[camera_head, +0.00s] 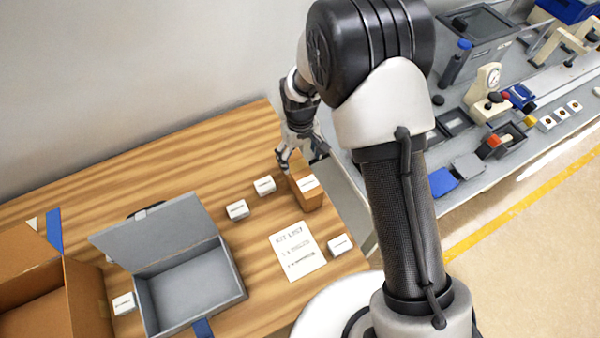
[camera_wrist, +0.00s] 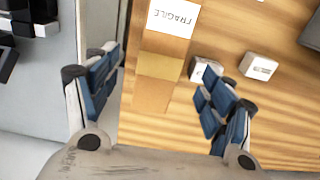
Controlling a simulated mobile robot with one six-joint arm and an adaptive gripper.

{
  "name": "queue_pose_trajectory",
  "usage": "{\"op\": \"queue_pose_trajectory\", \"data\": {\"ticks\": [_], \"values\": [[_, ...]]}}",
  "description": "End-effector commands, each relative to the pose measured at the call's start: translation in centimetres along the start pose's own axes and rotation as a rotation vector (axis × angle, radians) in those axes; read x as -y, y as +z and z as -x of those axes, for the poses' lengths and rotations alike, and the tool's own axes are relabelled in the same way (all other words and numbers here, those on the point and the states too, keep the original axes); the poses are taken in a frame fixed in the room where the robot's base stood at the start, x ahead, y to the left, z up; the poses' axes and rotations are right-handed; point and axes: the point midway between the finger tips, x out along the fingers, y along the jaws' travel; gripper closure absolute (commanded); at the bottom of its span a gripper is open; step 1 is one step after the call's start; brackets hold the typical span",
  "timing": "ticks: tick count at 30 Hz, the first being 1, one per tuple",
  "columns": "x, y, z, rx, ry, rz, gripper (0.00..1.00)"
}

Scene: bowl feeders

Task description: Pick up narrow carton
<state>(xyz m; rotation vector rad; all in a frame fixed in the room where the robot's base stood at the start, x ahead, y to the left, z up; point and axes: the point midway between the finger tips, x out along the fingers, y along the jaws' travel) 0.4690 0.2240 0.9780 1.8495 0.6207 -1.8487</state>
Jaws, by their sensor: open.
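The narrow carton (camera_head: 306,188) is a tall brown box with a white label, standing near the right edge of the wooden table. In the wrist view the carton (camera_wrist: 157,65) shows its white FRAGILE label and lies between the two blue-padded fingers, toward the top of the picture. My gripper (camera_head: 299,155) is just behind and above the carton in the head view. In the wrist view my gripper (camera_wrist: 160,92) is open, with a gap on both sides of the carton. I cannot tell whether any finger touches it.
Small white boxes (camera_head: 265,185) stand left of the carton; another (camera_head: 340,245) is nearer. A kit list sheet (camera_head: 297,249) lies on the table (camera_head: 120,180). An open grey case (camera_head: 240,283) and a large open cardboard box (camera_head: 85,290) are left. A cluttered grey bench (camera_head: 460,205) borders the right.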

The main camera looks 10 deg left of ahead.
Motion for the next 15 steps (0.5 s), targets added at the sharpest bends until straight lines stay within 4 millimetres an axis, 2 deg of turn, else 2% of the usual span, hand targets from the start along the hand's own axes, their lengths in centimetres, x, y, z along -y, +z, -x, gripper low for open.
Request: {"op": "queue_pose_trajectory", "data": {"ticks": [1,9,15], "values": [[0.0,0.1,-1.5,0.004,-0.001,0.0,0.25],[0.0,0.1,-6.9,0.002,0.0,-0.001,0.25],[0.0,0.0,-8.4,-0.001,0.0,-0.001,0.25]]}}
